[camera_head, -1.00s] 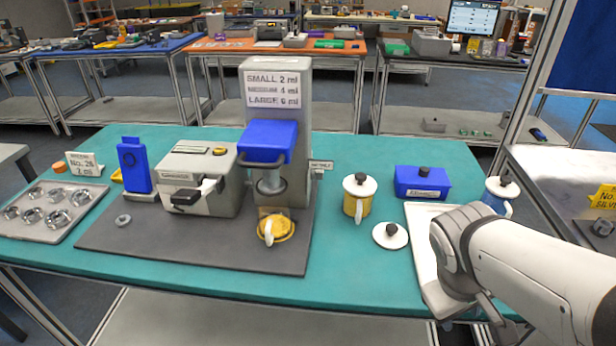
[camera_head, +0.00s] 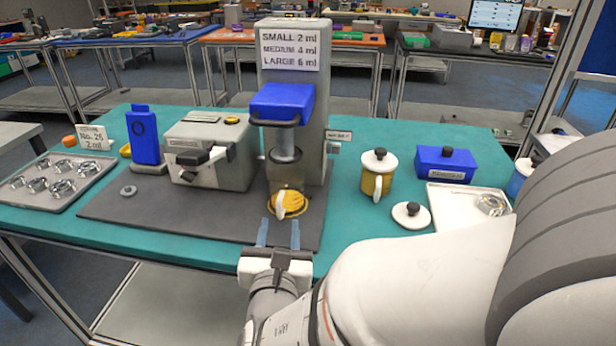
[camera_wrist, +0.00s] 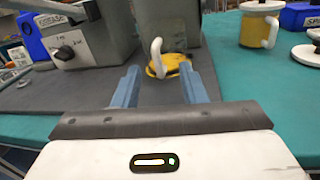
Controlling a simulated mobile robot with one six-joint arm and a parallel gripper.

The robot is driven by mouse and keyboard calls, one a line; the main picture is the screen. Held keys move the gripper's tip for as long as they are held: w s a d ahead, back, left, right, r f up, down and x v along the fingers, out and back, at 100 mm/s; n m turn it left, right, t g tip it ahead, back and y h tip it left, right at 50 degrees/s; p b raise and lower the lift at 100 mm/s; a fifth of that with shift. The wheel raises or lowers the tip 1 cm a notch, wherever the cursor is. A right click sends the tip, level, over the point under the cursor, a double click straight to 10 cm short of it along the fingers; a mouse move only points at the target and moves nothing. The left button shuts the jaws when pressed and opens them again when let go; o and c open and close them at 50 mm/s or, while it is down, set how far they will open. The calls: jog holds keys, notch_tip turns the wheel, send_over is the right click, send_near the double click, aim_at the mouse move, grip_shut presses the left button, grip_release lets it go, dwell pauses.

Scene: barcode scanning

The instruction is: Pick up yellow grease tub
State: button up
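A yellow tub with a white handle (camera_head: 290,203) sits at the foot of the grey dispenser press, on the dark mat. It also shows in the wrist view (camera_wrist: 168,66), just beyond my fingertips, handle toward me. My gripper (camera_head: 279,234) is open and empty, its two blue fingers apart and pointing at the tub from the front. In the wrist view the fingers (camera_wrist: 158,84) frame the tub without visibly holding it. A second yellow container with a white lid and handle (camera_head: 377,176) stands to the right on the green table.
The grey dispenser (camera_head: 325,110) with a blue head rises behind the tub. A grey box machine (camera_head: 208,150) stands left of it. A loose white lid (camera_head: 411,214), a blue box (camera_head: 444,164) and a white tray (camera_head: 455,212) lie right. The mat's front is clear.

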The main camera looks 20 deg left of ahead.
aim_at(280, 205)
jog(key=x, duration=0.7)
jog(key=shift+w+a+r, duration=0.15)
jog(key=shift+w+a, duration=0.05)
grip_shut()
